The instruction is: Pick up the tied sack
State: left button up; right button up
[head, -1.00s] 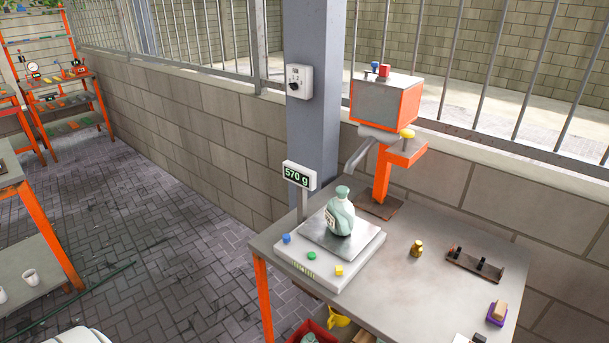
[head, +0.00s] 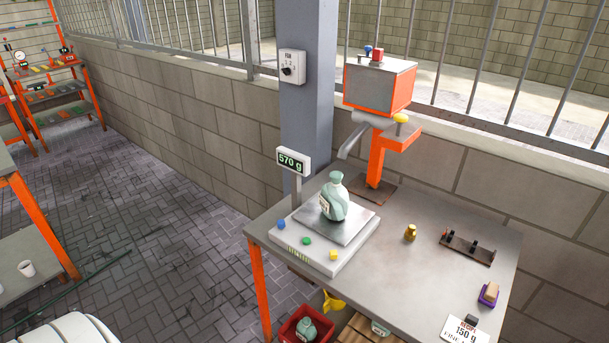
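A pale green tied sack (head: 334,203) with a narrowed neck and a white label stands upright on the metal plate of the scale (head: 318,252). The scale's display (head: 293,160) reads 570 g. A second similar green sack (head: 306,329) sits in a red crate (head: 288,337) below the table, and part of another green one (head: 380,328) shows beside a wooden crate. Neither of my grippers is in view.
The scale stands on a grey table (head: 400,285) with orange legs. An orange machine (head: 380,90), a brass weight (head: 410,232), a dark rack (head: 467,249), a purple-based stamp (head: 489,293) and a 150 g card (head: 466,330) are on it.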

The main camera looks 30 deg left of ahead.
aim_at(334, 200)
jog(key=j+u, duration=0.35)
jog(key=j, duration=0.95)
jog(key=k, duration=0.05)
